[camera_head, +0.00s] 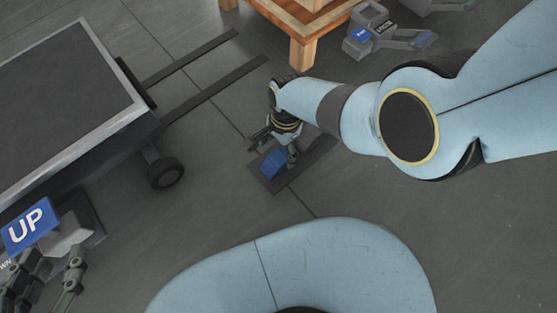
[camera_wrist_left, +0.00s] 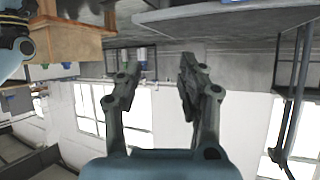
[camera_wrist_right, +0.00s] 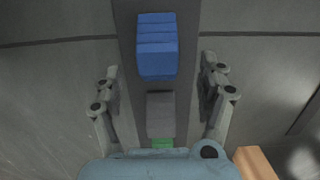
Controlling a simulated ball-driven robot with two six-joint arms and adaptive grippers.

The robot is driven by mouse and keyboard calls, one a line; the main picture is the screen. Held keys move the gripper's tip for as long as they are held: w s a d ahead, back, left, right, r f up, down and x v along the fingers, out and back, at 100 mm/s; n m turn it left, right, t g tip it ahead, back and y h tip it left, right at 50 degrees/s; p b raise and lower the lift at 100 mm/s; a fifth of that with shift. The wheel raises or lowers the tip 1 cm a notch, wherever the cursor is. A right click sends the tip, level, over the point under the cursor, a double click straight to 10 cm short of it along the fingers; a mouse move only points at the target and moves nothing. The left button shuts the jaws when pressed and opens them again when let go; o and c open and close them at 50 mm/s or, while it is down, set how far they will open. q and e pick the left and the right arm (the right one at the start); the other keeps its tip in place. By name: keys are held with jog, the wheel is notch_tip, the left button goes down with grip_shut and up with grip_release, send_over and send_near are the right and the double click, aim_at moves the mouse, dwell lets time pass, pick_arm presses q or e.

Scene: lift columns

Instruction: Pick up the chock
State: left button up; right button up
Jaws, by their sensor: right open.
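The chock, a blue ridged block (camera_head: 272,164), lies on a dark strip on the floor (camera_head: 313,158). It also shows in the right wrist view (camera_wrist_right: 157,46), with a grey block (camera_wrist_right: 160,113) and a bit of green behind it on the same strip. My right gripper (camera_head: 273,149) is above the chock, pointing down. In the right wrist view its open fingers (camera_wrist_right: 160,66) stand on either side of the strip, with nothing between them gripped. My left gripper (camera_head: 45,275) is at the lower left, away from the chock. Its fingers (camera_wrist_left: 157,70) are apart and empty.
A platform with dark forks (camera_head: 210,88) and a wheel (camera_head: 165,172) stands left of the chock. A blue UP sign (camera_head: 30,227) is by my left gripper. A wooden stand (camera_head: 303,52) and grey pedal units (camera_head: 378,35) are at the top. Floor right of the chock is clear.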

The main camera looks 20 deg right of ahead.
aim_at(279, 156)
jog(key=shift+s+f+b, duration=0.1)
jog(key=shift+f+b, duration=0.4)
jog(key=shift+f, duration=0.25)
jog(key=shift+s+f+b, duration=0.1)
jog(key=shift+f+b, duration=0.5)
jog(key=shift+f, duration=0.05)
jog(key=shift+a+f+b, duration=0.2)
jog(key=shift+f+b, duration=0.7)
jog(key=shift+f, duration=0.25)
pick_arm(q)
jog(key=w+d+r+m+t+h, duration=0.1)
jog(key=w+r+t, duration=0.2)
jog(key=r, duration=0.5)
jog(key=w+d+r+m+t+h, duration=0.1)
jog(key=w+r+t, duration=0.3)
jog(key=r, duration=0.4)
jog(key=w+d+r+m+t+h, duration=0.1)
jog(key=w+r+t+h, duration=0.1)
jog(key=r+t, duration=0.3)
notch_tip(279, 156, up, 4)
jog(key=shift+w+r+h, duration=0.1)
jog(key=shift+w+h, duration=0.2)
jog(key=shift+w, duration=0.45)
pick_arm(e)
jog(key=shift+c, duration=0.3)
